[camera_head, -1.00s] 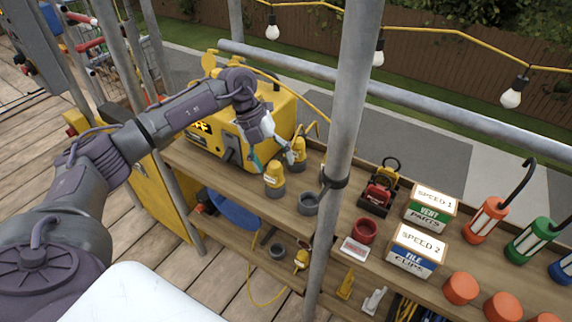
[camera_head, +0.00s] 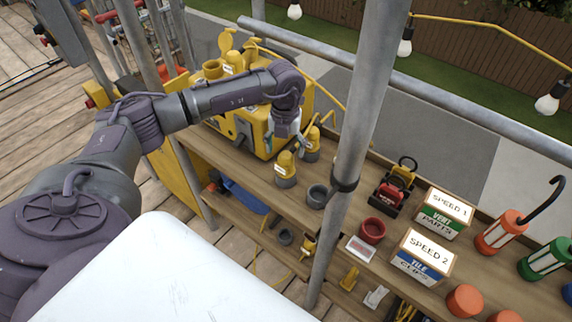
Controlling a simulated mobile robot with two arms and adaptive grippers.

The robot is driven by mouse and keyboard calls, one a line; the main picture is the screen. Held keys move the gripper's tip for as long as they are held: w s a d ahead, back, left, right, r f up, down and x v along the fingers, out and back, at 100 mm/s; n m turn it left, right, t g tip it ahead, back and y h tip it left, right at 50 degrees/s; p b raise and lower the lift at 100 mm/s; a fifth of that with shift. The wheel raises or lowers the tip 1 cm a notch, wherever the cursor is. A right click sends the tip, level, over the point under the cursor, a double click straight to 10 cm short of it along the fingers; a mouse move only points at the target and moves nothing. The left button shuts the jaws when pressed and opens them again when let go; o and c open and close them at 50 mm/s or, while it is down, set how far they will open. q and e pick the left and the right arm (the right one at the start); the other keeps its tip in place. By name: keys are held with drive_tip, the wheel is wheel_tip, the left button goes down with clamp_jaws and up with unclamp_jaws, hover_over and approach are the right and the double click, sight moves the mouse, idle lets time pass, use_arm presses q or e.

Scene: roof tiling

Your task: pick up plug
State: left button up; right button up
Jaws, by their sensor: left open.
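A yellow plug with a grey base (camera_head: 286,168) stands upright on the wooden upper shelf. A second yellow plug (camera_head: 313,143) stands behind it to the right, close to the yellow machine (camera_head: 256,128). My left gripper (camera_head: 297,138) points down just above and behind the front plug, beside the second one. It is open and seems empty. Its fingertips are small and partly blend with the machine, so contact with either plug cannot be told. My right gripper is not in view.
A grey cup (camera_head: 317,196) stands right of the front plug. A red cup (camera_head: 372,231), a red-and-black item (camera_head: 393,192) and labelled boxes (camera_head: 424,256) stand farther right. A lower shelf holds another yellow plug (camera_head: 308,246).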

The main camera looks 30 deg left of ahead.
sight(286, 154)
use_arm(q)
drive_tip(key=f, duration=0.2)
drive_tip(key=f+p, duration=0.1)
drive_tip(key=shift+s+d+f, duration=0.2)
drive_tip(key=shift+f, duration=0.4)
drive_tip(key=c, duration=0.6)
drive_tip(key=shift+w, duration=0.1)
drive_tip(key=c, duration=0.8)
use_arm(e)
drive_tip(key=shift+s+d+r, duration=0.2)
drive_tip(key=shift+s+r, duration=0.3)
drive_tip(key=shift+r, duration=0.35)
